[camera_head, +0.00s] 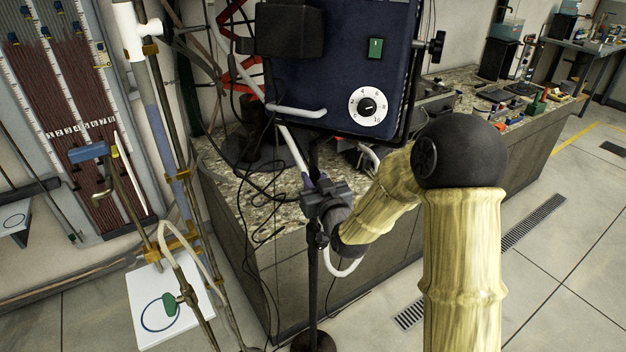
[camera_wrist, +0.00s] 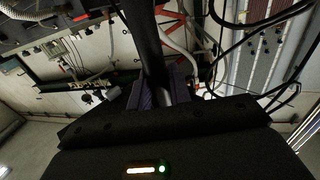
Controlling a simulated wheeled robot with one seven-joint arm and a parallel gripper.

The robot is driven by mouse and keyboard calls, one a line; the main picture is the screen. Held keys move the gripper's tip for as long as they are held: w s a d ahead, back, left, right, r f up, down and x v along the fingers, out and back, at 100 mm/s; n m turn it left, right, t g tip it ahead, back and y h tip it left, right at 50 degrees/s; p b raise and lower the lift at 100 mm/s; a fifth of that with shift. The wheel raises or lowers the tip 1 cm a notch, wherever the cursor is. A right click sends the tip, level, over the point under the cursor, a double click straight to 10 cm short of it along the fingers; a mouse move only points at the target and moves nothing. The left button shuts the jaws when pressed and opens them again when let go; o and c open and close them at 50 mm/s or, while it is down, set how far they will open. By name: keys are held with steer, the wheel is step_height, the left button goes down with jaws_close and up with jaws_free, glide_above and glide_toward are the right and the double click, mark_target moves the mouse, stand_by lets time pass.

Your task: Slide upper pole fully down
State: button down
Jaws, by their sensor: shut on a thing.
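A dark upright stand carries the blue control box (camera_head: 340,70). Its slim upper pole (camera_head: 314,158) runs below the box toward a clamp-like dark part at my gripper. The thicker lower pole (camera_head: 313,285) continues down to a round base (camera_head: 313,343) on the floor. My gripper (camera_head: 314,187) is shut on the upper pole, beside the bench corner. In the wrist view the dark pole (camera_wrist: 146,40) passes between the purple fingers of my gripper (camera_wrist: 160,88). The exact contact and the joint between the poles are hidden by my gripper.
A stone-topped bench (camera_head: 240,195) stands close behind the pole. Loose black cables and a white hose (camera_head: 345,268) hang near my gripper. A tube rack (camera_head: 75,110) and brass-fitted pipes (camera_head: 180,240) stand at left. Open floor lies at right.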

steer(key=shift+s+f+b, duration=0.1)
steer(key=shift+f+b, duration=0.95)
steer(key=shift+f, duration=0.8)
steer(key=shift+d, duration=0.1)
steer(key=c, duration=1.3)
jaws_free()
steer(key=shift+c, duration=0.2)
steer(key=shift+r, duration=0.2)
steer(key=b+v, duration=1.6)
steer(key=v, duration=0.1)
